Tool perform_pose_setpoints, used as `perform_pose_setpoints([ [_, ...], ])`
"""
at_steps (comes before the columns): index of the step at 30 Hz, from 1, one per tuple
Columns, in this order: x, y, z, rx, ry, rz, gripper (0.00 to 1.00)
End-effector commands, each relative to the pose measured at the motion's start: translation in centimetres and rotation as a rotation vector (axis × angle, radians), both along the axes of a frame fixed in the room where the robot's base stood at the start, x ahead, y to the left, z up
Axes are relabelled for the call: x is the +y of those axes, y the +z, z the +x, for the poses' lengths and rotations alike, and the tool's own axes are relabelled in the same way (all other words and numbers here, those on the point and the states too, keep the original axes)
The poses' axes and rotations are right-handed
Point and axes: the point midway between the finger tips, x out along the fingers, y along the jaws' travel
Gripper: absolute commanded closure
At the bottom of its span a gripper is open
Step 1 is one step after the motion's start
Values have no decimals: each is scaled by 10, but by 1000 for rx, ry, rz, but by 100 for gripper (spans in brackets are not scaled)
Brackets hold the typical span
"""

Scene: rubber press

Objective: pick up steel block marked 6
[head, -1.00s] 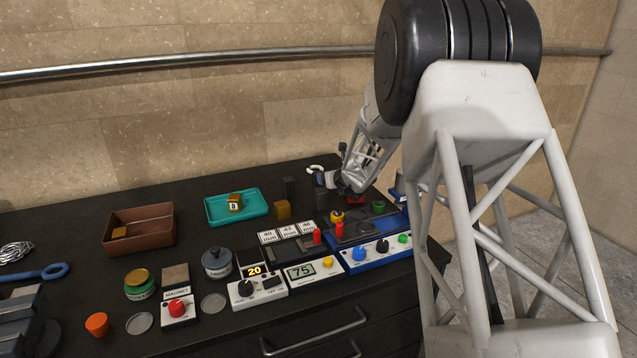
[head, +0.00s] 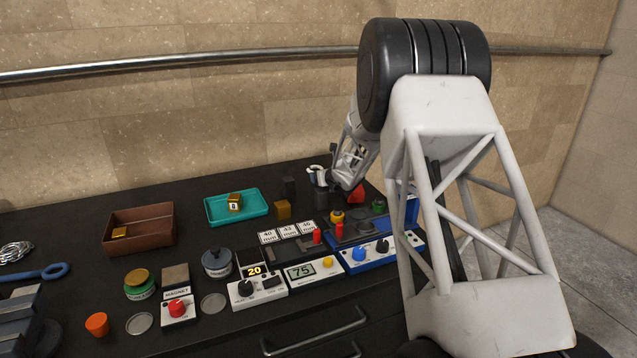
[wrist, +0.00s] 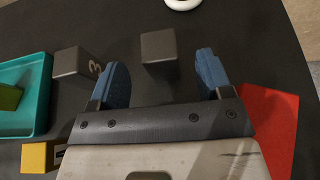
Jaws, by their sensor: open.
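A plain dark grey steel block (wrist: 159,47) lies just ahead of my gripper (wrist: 164,84) in the wrist view, roughly in line with the gap between the fingers. No number shows on its visible faces. My gripper has blue fingers spread apart with nothing between them. A second grey block, marked 3 (wrist: 72,63), stands left of the left finger. In the head view, dark blocks (head: 289,187) and (head: 321,197) stand near my gripper (head: 333,184), which is partly hidden and small there.
A teal tray (head: 262,209) holds a gold block (head: 234,201) whose mark is unclear. Another gold block (head: 283,210) stands beside the tray. A red object (wrist: 271,120) lies right of my gripper. A brown tray (head: 160,225) and control boxes (head: 315,268) are farther off.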

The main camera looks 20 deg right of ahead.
Motion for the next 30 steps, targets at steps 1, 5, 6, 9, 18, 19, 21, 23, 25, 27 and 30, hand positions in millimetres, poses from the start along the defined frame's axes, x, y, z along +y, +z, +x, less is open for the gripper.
perform_pose_setpoints([
  [1, 0, 0, 0, 0, 0, 0, 28],
  [5, 0, 0, 0, 0, 0, 0, 28],
  [6, 0, 0, 0, 0, 0, 0, 28],
  [9, 0, 0, 0, 0, 0, 0, 28],
  [18, 0, -5, 11, 1, 0, 0, 28],
  [19, 1, -6, 13, 1, 0, 0, 28],
  [21, 1, -9, 18, 1, 0, 0, 28],
  [23, 1, -12, 24, 1, 0, 0, 28],
  [25, 1, -13, 30, 0, 0, 0, 28],
  [27, 1, -15, 36, 0, 0, 0, 28],
  [30, 1, -18, 42, 0, 0, 0, 28],
])
